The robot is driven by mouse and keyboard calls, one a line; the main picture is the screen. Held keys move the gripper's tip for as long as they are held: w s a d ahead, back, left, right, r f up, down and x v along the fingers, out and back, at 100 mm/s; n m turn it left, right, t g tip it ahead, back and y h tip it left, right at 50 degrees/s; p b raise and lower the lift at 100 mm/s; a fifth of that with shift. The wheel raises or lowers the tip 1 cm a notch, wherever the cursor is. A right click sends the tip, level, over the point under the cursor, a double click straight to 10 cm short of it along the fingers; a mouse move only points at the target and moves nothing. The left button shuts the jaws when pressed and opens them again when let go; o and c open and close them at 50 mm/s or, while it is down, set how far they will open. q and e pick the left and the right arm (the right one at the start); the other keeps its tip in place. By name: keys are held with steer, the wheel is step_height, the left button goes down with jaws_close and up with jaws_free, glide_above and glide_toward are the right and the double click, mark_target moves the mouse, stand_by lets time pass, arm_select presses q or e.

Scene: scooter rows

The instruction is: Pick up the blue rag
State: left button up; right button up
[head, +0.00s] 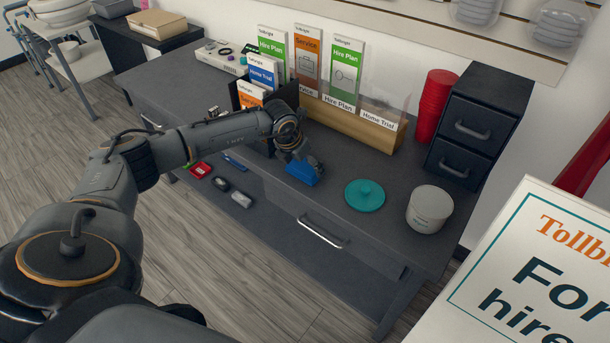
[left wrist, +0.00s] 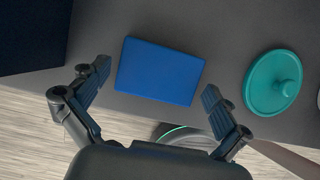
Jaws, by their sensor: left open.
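The blue rag (head: 301,176) lies flat on the dark grey desk near its front edge. In the left wrist view the rag (left wrist: 159,71) is a plain blue rectangle, fully visible, slightly tilted. My left gripper (head: 297,160) is above the rag and partly hides it in the head view. In the left wrist view the left gripper (left wrist: 155,90) is open, with one finger to each side of the rag and nothing between them held. My right gripper does not show.
A teal lid (head: 365,195) lies right of the rag, and a pale round tub (head: 429,208) stands beyond it. A brochure rack (head: 355,127) stands behind. Black drawers (head: 472,130) and stacked red cups (head: 432,104) are at the back right. A large sign (head: 500,290) fills the lower right.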

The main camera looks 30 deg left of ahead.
mark_target(303, 166)
arm_select(q)
steer(key=shift+f, duration=0.15)
steer(key=c, duration=0.7)
steer(key=shift+w+r+p, duration=0.1)
steer(key=shift+r+p, duration=0.45)
steer(key=shift+r, duration=0.05)
step_height(303, 166, up, 3)
steer(key=shift+f+p, duration=0.1)
steer(key=shift+p, duration=0.9)
steer(key=s+a+r+p, duration=0.1)
steer(key=s+r+p, duration=0.5)
steer(key=s, duration=0.8)
steer(key=shift+r+p, duration=0.4)
steer(key=shift+r, duration=1.1)
